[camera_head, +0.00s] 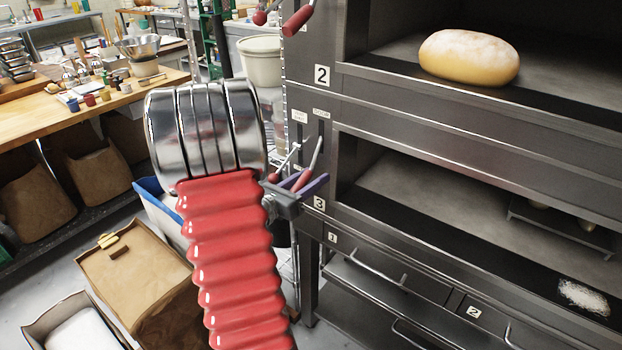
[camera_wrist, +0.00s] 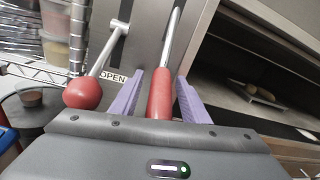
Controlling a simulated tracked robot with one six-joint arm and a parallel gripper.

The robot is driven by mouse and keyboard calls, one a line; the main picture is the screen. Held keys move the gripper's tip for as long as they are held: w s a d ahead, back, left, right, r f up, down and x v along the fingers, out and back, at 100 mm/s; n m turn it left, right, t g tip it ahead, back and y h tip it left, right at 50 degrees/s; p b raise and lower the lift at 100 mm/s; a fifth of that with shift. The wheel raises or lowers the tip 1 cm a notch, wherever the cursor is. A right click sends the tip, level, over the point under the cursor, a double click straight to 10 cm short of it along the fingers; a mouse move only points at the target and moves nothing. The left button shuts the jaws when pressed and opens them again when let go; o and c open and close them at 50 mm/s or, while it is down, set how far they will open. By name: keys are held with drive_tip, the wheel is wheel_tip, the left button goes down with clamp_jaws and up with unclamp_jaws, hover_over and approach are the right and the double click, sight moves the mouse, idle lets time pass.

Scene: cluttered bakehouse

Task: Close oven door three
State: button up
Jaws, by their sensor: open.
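Oven three, marked by a "3" label (camera_head: 319,203), stands open in the head view. Its dark chamber (camera_head: 400,185) shows, with a tray (camera_head: 565,228) inside at the right. Beside the opening is a metal lever with a red grip (camera_head: 316,153). My gripper (camera_head: 298,187), with purple fingers, is at this lever. In the wrist view the open fingers (camera_wrist: 160,80) stand either side of the lever's red grip (camera_wrist: 160,97); whether they touch it I cannot tell. A second lever with a red ball knob (camera_wrist: 82,93) is just left of the fingers, by an "OPEN" label (camera_wrist: 112,76).
Oven two (camera_head: 322,75) above is open, with a loaf (camera_head: 469,57) inside. Its red-handled levers (camera_head: 298,20) hang above my gripper. Drawers with bar handles (camera_head: 378,268) lie below. A white powder patch (camera_head: 583,297) lies on oven three's sill. Bins and a workbench (camera_head: 40,118) stand left.

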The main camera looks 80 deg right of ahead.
drive_tip(key=shift+c, duration=0.2)
clamp_jaws()
idle(0.4)
